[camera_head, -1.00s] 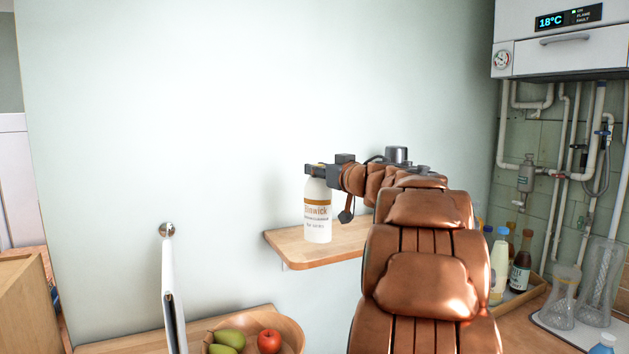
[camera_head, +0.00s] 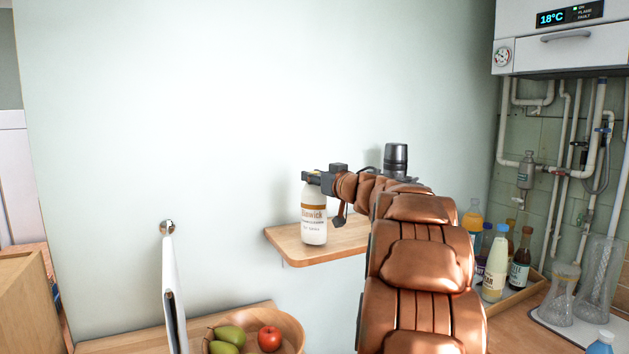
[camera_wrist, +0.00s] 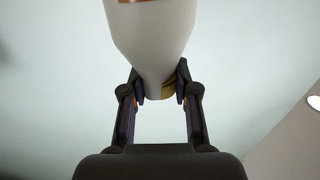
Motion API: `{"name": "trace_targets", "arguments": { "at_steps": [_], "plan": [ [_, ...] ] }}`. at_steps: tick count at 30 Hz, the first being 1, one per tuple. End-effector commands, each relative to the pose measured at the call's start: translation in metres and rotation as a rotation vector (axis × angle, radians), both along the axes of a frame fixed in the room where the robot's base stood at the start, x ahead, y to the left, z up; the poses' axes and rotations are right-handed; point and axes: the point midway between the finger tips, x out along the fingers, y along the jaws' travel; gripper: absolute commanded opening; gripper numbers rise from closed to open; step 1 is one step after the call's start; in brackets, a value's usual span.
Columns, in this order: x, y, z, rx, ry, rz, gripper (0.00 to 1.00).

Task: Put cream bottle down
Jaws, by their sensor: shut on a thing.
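The cream bottle (camera_head: 314,222) is white with a brown band and printed lettering. It is upright at the wooden wall shelf (camera_head: 345,241), over the shelf's left part. I cannot tell whether its base touches the shelf. My gripper (camera_head: 312,180) is shut on the bottle's top end. In the wrist view the bottle (camera_wrist: 155,40) narrows to a neck between the two fingertips of my gripper (camera_wrist: 160,85), one on each side. My brown padded arm hides the shelf's right end.
A wooden bowl (camera_head: 291,335) with pears and a red apple (camera_head: 269,338) stands below the shelf. Several bottles stand in a wooden tray (camera_head: 524,297) at right, near glass carafes (camera_head: 562,296). Pipes and a boiler (camera_head: 560,40) are on the right wall.

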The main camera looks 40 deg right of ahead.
Motion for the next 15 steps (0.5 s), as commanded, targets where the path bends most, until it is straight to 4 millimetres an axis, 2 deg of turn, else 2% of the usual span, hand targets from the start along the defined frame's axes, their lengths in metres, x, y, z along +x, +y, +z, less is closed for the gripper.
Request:
{"name": "trace_targets", "arguments": {
  "at_steps": [14,15],
  "plan": [
    [-0.0004,0.0003,-0.0067,0.002,0.000,0.001,0.00],
    [-0.0002,0.0003,-0.0081,0.001,0.001,0.001,0.30]
  ]
}}
